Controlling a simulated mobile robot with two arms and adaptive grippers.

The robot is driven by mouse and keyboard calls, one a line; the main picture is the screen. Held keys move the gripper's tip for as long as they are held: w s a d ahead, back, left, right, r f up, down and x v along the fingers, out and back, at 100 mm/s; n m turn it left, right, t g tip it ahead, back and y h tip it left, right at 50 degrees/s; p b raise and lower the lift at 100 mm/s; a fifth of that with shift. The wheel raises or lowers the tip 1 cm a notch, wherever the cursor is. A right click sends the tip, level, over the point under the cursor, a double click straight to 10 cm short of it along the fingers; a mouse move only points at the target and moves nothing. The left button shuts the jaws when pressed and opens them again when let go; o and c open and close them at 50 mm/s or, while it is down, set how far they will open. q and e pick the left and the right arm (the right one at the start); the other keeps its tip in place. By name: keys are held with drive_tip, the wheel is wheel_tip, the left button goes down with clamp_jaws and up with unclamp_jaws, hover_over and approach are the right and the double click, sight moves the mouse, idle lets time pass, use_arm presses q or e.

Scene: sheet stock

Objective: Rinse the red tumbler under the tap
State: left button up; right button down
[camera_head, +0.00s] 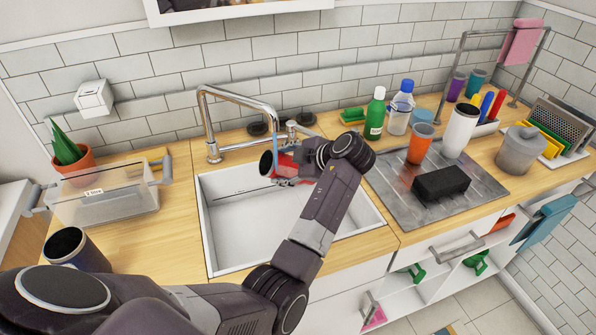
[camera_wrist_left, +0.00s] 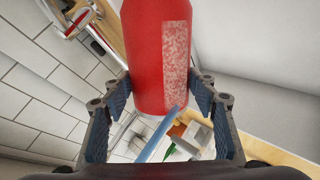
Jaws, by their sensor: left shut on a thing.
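The red tumbler (camera_head: 286,163) lies tilted on its side over the sink (camera_head: 232,222), its dark mouth towards the left. My left gripper (camera_head: 299,166) is shut on the red tumbler. In the left wrist view the tumbler (camera_wrist_left: 150,60) sits between the two fingers, with a pale speckled patch on its side. The tap (camera_head: 238,96) arches over the sink, and a thin blue stream of water (camera_head: 276,142) falls from its spout by the tumbler's mouth. The stream also shows in the left wrist view (camera_wrist_left: 162,134). My right gripper is out of view.
A clear bin (camera_head: 105,205), a potted plant (camera_head: 71,158) and a dark cup (camera_head: 78,252) stand left of the sink. Right of it, an orange cup (camera_head: 420,145), a white tumbler (camera_head: 459,132) and a black block (camera_head: 442,186) stand on the draining board (camera_head: 395,200).

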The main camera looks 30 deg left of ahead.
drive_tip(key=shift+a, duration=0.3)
use_arm(q)
drive_tip(key=shift+r, duration=0.1)
